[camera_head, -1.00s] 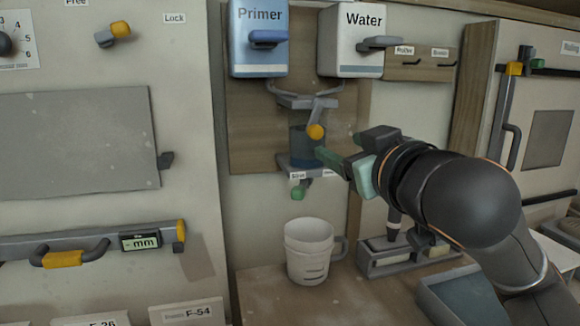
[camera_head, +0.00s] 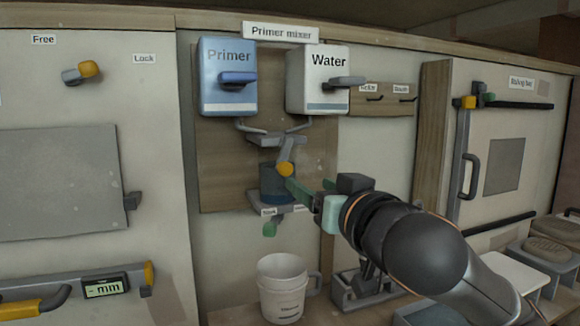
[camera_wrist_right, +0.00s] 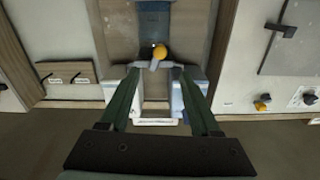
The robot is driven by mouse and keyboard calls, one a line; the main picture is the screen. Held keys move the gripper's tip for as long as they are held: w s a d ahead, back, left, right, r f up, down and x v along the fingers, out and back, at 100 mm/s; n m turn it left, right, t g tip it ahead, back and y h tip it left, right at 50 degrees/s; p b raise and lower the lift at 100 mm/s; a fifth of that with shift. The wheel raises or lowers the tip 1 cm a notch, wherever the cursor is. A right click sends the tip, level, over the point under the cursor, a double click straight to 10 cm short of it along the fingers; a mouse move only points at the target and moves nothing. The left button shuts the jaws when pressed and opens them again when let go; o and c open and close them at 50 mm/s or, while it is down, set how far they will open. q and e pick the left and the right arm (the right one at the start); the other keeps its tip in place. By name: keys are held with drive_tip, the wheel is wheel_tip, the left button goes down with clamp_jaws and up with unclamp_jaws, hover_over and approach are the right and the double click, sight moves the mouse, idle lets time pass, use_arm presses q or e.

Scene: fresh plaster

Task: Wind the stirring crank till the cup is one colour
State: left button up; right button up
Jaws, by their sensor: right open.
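The stirring crank (camera_head: 287,151) is a grey arm with an orange-yellow knob (camera_head: 285,169), hanging in front of the dark blue, see-through cup (camera_head: 272,184) of the primer mixer. The colour inside the cup is too dark to judge. My right gripper (camera_head: 306,187) has green fingers and reaches in from the right, just beside and below the knob. In the right wrist view the fingers (camera_wrist_right: 157,72) are spread and empty. The knob (camera_wrist_right: 160,52) shows in the gap beyond their tips, with no clear contact. My left gripper is not in view.
A blue Primer tank (camera_head: 226,95) and a white Water tank (camera_head: 305,85) with lever handles hang above the cup. A green knob (camera_head: 269,230) sits below the cup shelf. A white bucket (camera_head: 283,290) stands beneath. A grey rack (camera_head: 350,300) stands right of it.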

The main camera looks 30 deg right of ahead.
sight(287, 171)
use_arm(q)
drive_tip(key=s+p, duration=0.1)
drive_tip(key=p, duration=0.1)
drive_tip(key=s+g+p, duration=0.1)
drive_tip(key=p, duration=0.1)
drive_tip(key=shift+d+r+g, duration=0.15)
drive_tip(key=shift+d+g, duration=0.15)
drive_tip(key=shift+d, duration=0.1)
use_arm(e)
drive_tip(key=x, duration=1)
drive_tip(key=shift+w, duration=0.25)
drive_tip(key=shift+c, duration=0.3)
clamp_jaws()
